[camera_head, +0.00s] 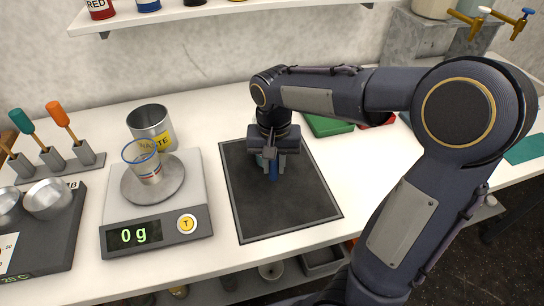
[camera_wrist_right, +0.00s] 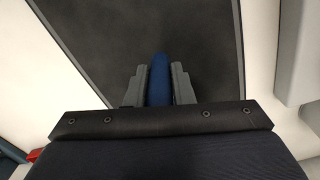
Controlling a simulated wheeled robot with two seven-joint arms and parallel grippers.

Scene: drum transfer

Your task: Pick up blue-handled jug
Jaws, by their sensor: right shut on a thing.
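The blue-handled jug is mostly hidden behind my right gripper in the head view; its blue handle (camera_head: 273,170) shows between the fingers, with a bit of teal-looking body beside it. My right gripper (camera_head: 271,160) is over the dark mat (camera_head: 300,215) and is shut on the blue handle. In the right wrist view the handle (camera_wrist_right: 160,80) stands between the two grey fingers (camera_wrist_right: 160,88), touching both. The jug's body does not show clearly in the wrist view, and I cannot tell if it rests on the mat. My left gripper is not in view.
A scale (camera_head: 195,235) reading 0 g, with a clear beaker (camera_head: 147,170) on its pan, stands left of the mat. Behind it is a waste can (camera_head: 150,118). A tool rack (camera_head: 60,168) is far left. A green item (camera_head: 328,126) lies behind the mat. A shelf (camera_head: 200,12) hangs above.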

